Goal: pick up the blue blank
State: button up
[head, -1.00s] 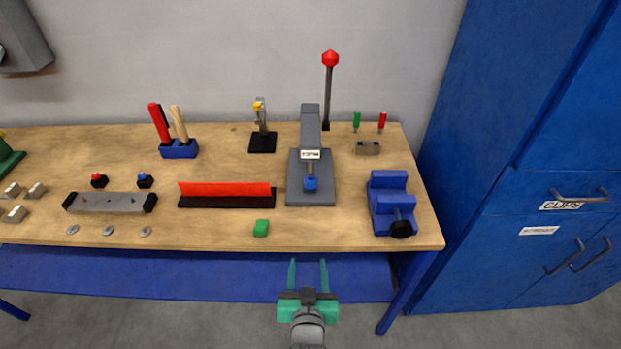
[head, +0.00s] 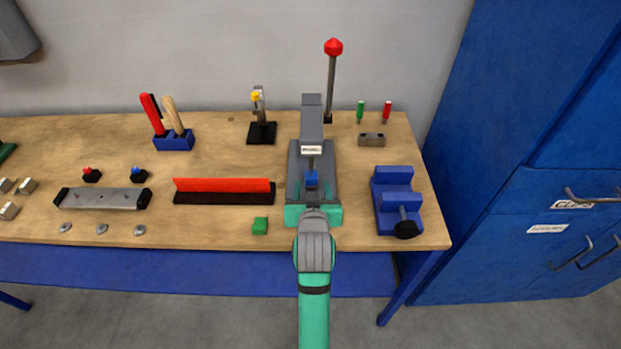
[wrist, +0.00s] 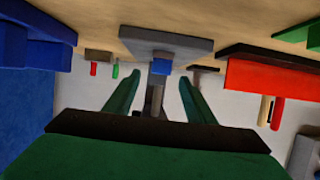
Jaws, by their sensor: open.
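The blue blank (head: 311,180) is a small blue block at the front of the grey press (head: 311,130), below its white label. It also shows in the wrist view (wrist: 161,67), in front of the press. My gripper (wrist: 159,80) is open and empty. Its two green fingers point toward the press, and the blank appears in the gap between the fingertips. Whether the fingers reach around it or stop short, I cannot tell. In the head view, my wrist and green gripper body cover the front of the press base, and the fingertips are hard to make out.
A blue vise (head: 397,205) stands right of the press. A tall red-knobbed lever (head: 331,80) rises behind. The wood between green block and metal discs is clear.

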aim_at(311, 179)
jog(key=shift+d+x, duration=0.2)
jog(key=shift+x, duration=0.75)
jog(key=x, duration=0.3)
jog(key=shift+w+a+f, duration=0.1)
jog(key=shift+w+a, duration=0.05)
jog(key=shift+a, duration=0.1)
jog(key=shift+w+a+f, duration=0.1)
jog(key=shift+w+a, duration=0.05)
jog(key=shift+w, duration=0.1)
jog(key=c, duration=1.2)
